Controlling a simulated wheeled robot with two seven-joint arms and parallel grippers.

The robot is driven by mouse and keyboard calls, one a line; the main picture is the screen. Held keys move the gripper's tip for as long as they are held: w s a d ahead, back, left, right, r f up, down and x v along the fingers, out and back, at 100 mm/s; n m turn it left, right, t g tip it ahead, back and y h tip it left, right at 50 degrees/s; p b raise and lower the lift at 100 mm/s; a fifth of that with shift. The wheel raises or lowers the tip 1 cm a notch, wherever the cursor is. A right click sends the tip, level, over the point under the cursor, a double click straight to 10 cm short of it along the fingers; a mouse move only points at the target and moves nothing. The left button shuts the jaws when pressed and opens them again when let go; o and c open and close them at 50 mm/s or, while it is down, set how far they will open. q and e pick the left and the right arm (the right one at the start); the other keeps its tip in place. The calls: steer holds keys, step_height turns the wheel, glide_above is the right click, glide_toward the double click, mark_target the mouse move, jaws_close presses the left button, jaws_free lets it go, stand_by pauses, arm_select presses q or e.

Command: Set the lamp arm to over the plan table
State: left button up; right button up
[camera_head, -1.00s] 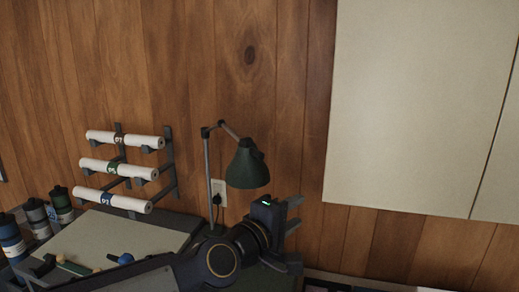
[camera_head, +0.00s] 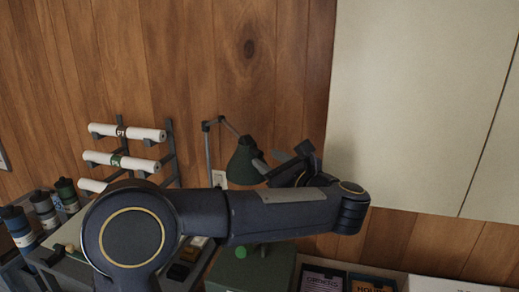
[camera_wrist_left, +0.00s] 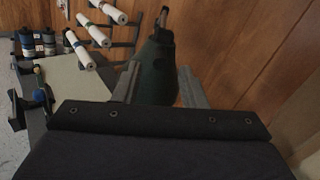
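The desk lamp has a dark green shade (camera_head: 241,162) on a thin jointed grey arm (camera_head: 207,150) and stands against the wood wall, right of the plan table. The shade also shows in the left wrist view (camera_wrist_left: 157,75). My left gripper (camera_head: 268,160) is at the right side of the shade; its fingers are apart. In the wrist view the shade appears between the two fingers (camera_wrist_left: 158,68); I cannot tell whether they touch it. The pale plan table (camera_wrist_left: 72,88) shows at the left of the wrist view. My left arm hides the lamp's base. My right gripper is not in view.
A wall rack holds white paper rolls (camera_head: 126,132). Several dark canisters (camera_head: 45,208) stand at the left. A pale cabinet (camera_head: 420,100) fills the upper right, close to my left arm. Dark booklets (camera_head: 322,279) lie at the lower right.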

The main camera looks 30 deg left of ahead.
mark_target(263, 156)
arm_select(q)
steer(key=shift+p+x, duration=0.7)
steer(key=shift+x, duration=1.6)
steer(key=shift+c, duration=0.5)
jaws_close()
